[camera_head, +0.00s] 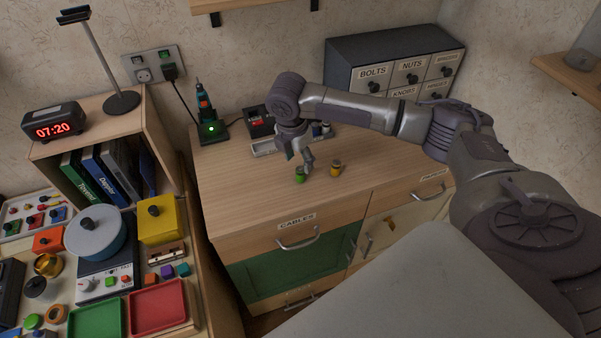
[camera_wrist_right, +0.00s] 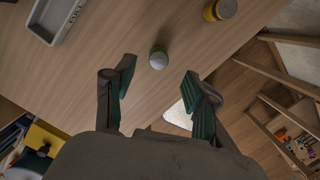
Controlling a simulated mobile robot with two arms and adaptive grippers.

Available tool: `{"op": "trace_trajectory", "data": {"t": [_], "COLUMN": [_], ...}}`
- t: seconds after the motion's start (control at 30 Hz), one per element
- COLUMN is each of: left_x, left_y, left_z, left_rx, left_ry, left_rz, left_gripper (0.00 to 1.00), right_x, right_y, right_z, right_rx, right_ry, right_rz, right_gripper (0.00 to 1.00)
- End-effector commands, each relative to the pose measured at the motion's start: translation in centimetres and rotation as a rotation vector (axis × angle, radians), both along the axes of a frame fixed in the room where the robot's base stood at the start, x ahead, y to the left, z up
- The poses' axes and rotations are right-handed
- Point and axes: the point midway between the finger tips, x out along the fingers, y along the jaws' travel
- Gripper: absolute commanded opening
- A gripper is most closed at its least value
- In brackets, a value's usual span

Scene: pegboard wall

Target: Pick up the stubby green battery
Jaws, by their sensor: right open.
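The stubby green battery (camera_head: 300,175) stands upright on the wooden cabinet top, near its front edge. In the right wrist view the battery (camera_wrist_right: 159,59) shows from above, its pale grey end facing up. My right gripper (camera_head: 299,157) is open above and a little behind the battery. In the right wrist view, the battery appears slightly beyond the gap between the open fingertips (camera_wrist_right: 160,78), with nothing held. My left gripper is not in view.
A yellow battery (camera_head: 336,169) stands just right of the green one; it also shows in the wrist view (camera_wrist_right: 220,9). A grey tray (camera_head: 264,148) lies behind the gripper. A grey drawer unit (camera_head: 350,62) stands at the back. The cabinet top left of the battery is clear.

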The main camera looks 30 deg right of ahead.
Motion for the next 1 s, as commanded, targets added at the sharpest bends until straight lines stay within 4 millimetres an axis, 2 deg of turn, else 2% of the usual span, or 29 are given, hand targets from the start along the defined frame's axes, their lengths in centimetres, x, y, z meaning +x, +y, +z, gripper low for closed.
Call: {"op": "trace_trajectory", "data": {"t": [0.2,0.3,0.43,0.63,0.9,0.97,1.0], "left_x": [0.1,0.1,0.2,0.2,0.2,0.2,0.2], "left_y": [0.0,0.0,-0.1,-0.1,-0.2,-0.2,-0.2], "left_z": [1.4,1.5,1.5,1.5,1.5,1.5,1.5], "left_rx": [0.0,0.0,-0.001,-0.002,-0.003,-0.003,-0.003], "left_ry": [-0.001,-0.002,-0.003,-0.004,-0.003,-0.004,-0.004], "left_rz": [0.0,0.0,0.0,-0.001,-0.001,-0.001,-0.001], "left_gripper": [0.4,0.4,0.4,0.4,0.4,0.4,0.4], "right_x": [0.3,0.3,0.4,0.4,0.4,0.4,0.4], "right_y": [-0.6,-0.8,-0.9,-0.9,-0.9,-0.9,-0.9], "right_z": [-2.7,-4.2,-4.9,-5.0,-5.0,-5.0,-5.0], "right_rx": [-0.001,-0.001,0.0,0.0,0.0,0.0,0.0], "right_ry": [0.005,0.004,0.001,0.0,0.001,0.001,0.001], "right_rz": [-0.002,-0.001,0.0,0.001,0.001,0.001,0.001], "right_gripper": [0.56,0.56,0.56,0.56,0.11,0.01,0.0]}}
